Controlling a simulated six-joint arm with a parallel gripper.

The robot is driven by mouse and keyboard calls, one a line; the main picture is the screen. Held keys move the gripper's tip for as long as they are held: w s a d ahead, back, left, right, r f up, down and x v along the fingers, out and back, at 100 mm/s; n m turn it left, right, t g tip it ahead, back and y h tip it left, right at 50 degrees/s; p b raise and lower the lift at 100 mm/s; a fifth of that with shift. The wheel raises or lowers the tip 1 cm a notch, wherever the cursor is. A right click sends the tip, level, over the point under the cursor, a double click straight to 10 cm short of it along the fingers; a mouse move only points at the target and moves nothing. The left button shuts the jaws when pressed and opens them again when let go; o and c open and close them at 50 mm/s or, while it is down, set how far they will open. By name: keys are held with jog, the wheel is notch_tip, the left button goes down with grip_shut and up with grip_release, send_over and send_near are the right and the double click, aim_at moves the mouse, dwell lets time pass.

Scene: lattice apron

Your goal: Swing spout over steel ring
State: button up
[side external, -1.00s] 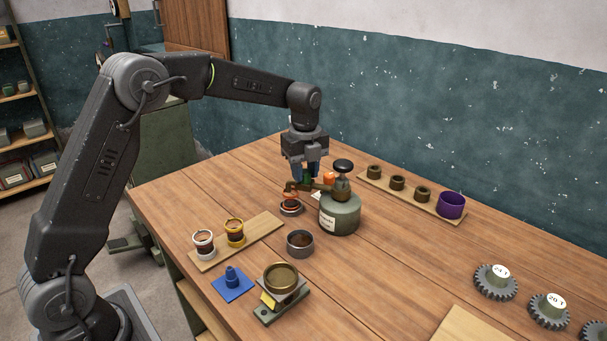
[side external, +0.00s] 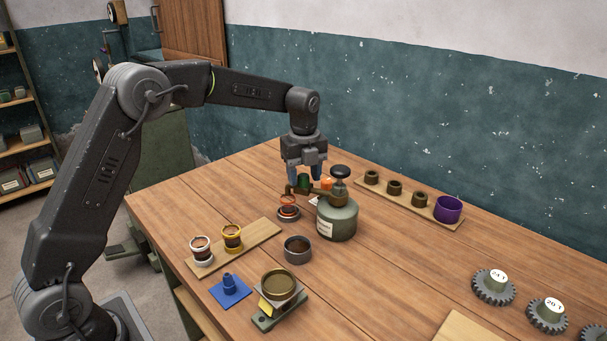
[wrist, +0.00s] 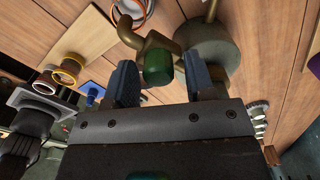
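A green can (side external: 338,222) with a black knob (side external: 340,171) stands on the table. Its brass spout (side external: 301,191) points left, with its tip over or close to a red-banded cup (side external: 289,213). A green grip (wrist: 158,67) stands up on the spout. A grey metal ring-shaped cup (side external: 298,252), likely the steel ring, sits in front of the can, away from the spout tip. My gripper (side external: 305,177) points down at the spout. In the wrist view its fingers are apart on either side of the green grip, with gaps showing; it appears not clamped.
A board (side external: 262,232) at left holds white-banded (side external: 201,250) and yellow-banded (side external: 232,238) cups. A blue pad (side external: 232,293) and a stand with a brass bowl (side external: 280,286) are in front. A purple cup (side external: 448,210) and several dark rings stand behind right. Gears (side external: 494,286) lie at right.

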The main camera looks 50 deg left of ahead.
aim_at(303, 175)
jog(key=shift+o, duration=0.5)
jog(key=shift+r, duration=0.1)
notch_tip(303, 175, up, 14)
jog(key=shift+f, duration=0.2)
